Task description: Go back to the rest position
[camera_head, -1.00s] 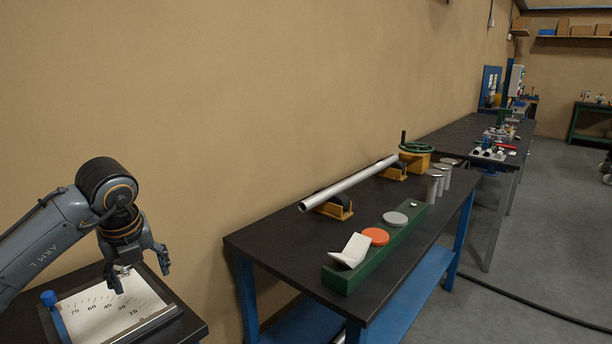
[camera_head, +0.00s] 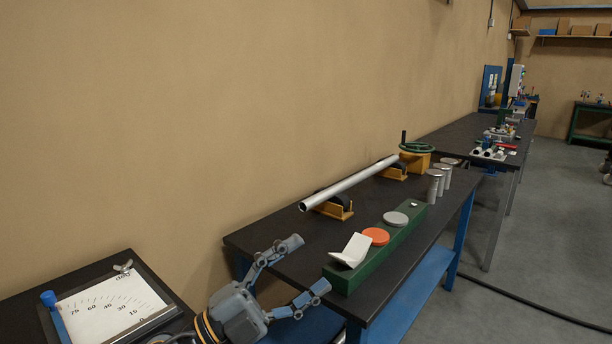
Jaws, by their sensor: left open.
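My left gripper (camera_head: 306,264) shows at the bottom centre of the head view. Its two grey fingers are spread wide and hold nothing. It appears in front of the near left edge of the dark workbench (camera_head: 270,238), and its distance from that edge is hard to judge. Most of the left arm is out of frame below. My right gripper is not in the view.
A board with a printed angle scale (camera_head: 110,308) lies on the left table. The workbench bears a metal tube (camera_head: 350,184) on yellow roller stands, a green block (camera_head: 385,248) with a white angled piece (camera_head: 352,250), and metal cylinders (camera_head: 433,187).

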